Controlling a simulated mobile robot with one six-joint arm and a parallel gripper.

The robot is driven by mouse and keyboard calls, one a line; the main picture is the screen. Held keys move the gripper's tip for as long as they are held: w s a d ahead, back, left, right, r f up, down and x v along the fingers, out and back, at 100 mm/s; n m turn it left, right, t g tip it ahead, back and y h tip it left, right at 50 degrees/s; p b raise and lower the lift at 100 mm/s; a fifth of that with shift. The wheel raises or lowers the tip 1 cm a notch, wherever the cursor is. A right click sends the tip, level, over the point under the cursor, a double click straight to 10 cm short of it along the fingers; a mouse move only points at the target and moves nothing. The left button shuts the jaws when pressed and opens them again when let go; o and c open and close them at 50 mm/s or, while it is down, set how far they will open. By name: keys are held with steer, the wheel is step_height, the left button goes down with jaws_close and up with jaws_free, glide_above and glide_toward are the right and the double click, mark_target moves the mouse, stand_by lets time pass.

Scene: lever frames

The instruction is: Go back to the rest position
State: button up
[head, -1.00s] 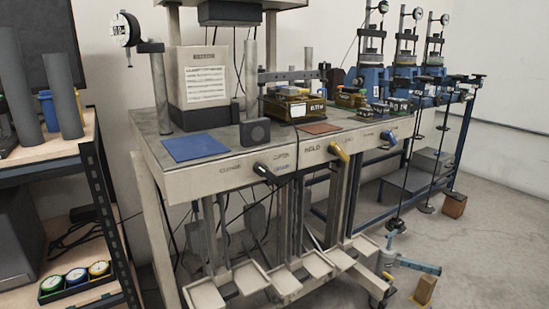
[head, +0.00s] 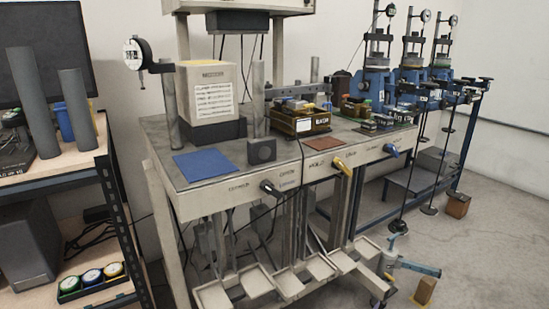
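The black lever (head: 271,188) is at the left, the yellow lever (head: 341,164) in the middle and the blue lever (head: 392,150) at the right. The black and yellow levers slope down to the right. Nothing touches the levers.
A blue mat (head: 204,165) and a brown mat (head: 323,143) lie on the bench top. A shelf (head: 80,177) stands at the left. Several blue-based test stands (head: 370,85) are at the back right.

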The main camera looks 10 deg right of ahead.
steer(key=a+r+n+g+y+p, duration=0.3)
steer(key=a+y+p, duration=0.55)
steer(key=a, duration=1.75)
steer(key=s+a+r+n+g+y+p, duration=0.4)
steer(key=s+a+p, duration=0.45)
steer(key=a, duration=0.65)
steer(key=s+a+r+n+g+h+p, duration=0.1)
steer(key=s+a+r+g+p, duration=0.2)
steer(key=s+r, duration=0.6)
steer(key=s+a+r+n+g+h+p, duration=0.1)
steer(key=s+a+r+g+p, duration=0.3)
steer(key=s, duration=1.2)
steer(key=a+r+n+p, duration=0.1)
steer(key=a+r, duration=0.2)
steer(key=r, duration=0.1)
steer(key=shift+s+a+r+p, duration=0.2)
steer(key=shift+a+r+p, duration=0.05)
steer(key=shift+r+p, duration=0.15)
